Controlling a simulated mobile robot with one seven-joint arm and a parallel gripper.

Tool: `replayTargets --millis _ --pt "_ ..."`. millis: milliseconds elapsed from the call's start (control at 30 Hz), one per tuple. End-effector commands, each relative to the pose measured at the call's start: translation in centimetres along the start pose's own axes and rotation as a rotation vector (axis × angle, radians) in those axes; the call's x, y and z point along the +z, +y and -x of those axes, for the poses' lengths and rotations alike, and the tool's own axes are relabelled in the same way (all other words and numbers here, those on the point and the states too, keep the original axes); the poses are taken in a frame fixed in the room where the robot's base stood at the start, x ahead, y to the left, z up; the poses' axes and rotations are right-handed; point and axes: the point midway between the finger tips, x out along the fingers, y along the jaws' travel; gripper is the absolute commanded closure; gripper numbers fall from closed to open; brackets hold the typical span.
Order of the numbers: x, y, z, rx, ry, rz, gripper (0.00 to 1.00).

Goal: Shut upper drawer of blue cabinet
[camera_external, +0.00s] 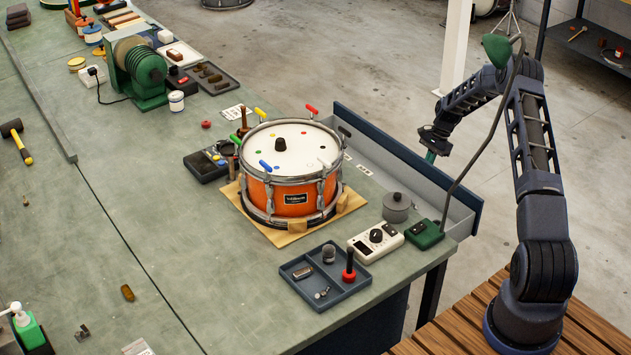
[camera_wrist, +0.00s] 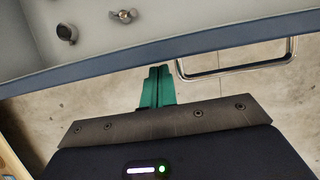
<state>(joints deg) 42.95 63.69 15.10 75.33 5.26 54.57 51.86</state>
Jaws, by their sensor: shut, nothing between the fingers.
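The upper drawer (camera_external: 400,158) of the blue cabinet stands pulled out from under the bench, with its dark blue front facing the right side of the external view. In the wrist view the drawer's blue front rim (camera_wrist: 120,56) crosses the upper part, with its grey inside above it. A metal bar handle (camera_wrist: 235,69) shows on its outer side. My gripper (camera_external: 430,157) is at the outer side of the drawer front. Its green fingers (camera_wrist: 157,78) are together and empty, tips close to the front and left of the handle. Contact cannot be told.
A dark round part (camera_wrist: 66,33) and a small metal wing piece (camera_wrist: 123,16) lie in the drawer. An orange drum (camera_external: 290,195), a grey lidded pot (camera_external: 397,208), a green box (camera_external: 425,234) and a parts tray (camera_external: 325,285) stand on the bench. Open floor lies beyond the drawer.

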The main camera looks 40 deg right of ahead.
Motion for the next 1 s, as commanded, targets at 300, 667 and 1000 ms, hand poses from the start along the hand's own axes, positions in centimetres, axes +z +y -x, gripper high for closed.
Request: replayTargets --millis 300,667,1000 --pt "3.4 -0.1 -1.3 0.003 -0.002 0.005 1.00" --pt "8.5 0.0 -3.4 0.000 0.000 0.000 1.00" --pt "8.6 0.0 -3.4 0.000 0.000 0.000 1.00"
